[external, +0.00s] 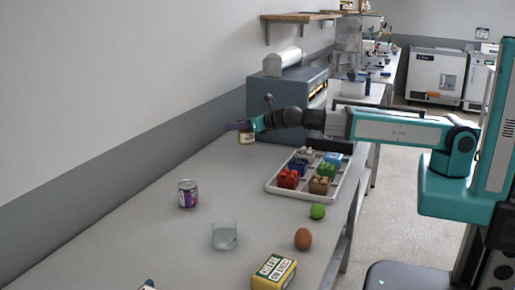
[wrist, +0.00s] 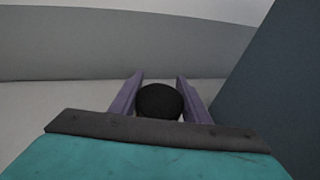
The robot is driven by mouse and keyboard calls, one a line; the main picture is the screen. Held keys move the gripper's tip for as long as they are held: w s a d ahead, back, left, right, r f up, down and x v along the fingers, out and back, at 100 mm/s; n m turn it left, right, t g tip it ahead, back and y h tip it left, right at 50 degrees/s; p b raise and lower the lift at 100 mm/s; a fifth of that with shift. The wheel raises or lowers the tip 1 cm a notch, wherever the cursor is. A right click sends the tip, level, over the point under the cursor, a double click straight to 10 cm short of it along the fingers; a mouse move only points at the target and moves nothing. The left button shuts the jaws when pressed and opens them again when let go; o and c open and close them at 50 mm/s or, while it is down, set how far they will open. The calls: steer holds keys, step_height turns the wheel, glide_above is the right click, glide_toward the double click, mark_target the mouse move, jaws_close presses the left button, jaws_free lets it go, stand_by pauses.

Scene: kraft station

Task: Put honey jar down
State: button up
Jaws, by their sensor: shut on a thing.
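The honey jar (external: 246,137) is a small jar with an amber and pale body. In the external view it is at my gripper (external: 243,126), at the far part of the long grey table, left of the grey machine. In the wrist view its dark round lid (wrist: 159,101) sits between the two purple fingers of my gripper (wrist: 160,88), which are shut on it. The jar looks upright. I cannot tell whether its base touches the table.
A white tray (external: 342,191) of coloured blocks stands right of the jar, with the grey machine (external: 281,96) behind.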

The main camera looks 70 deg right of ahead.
steer(key=shift+f, duration=0.4)
steer(key=shift+f, duration=0.1)
steer(key=shift+f, duration=1.8)
steer(key=shift+f, duration=0.15)
steer(key=o, duration=1.3)
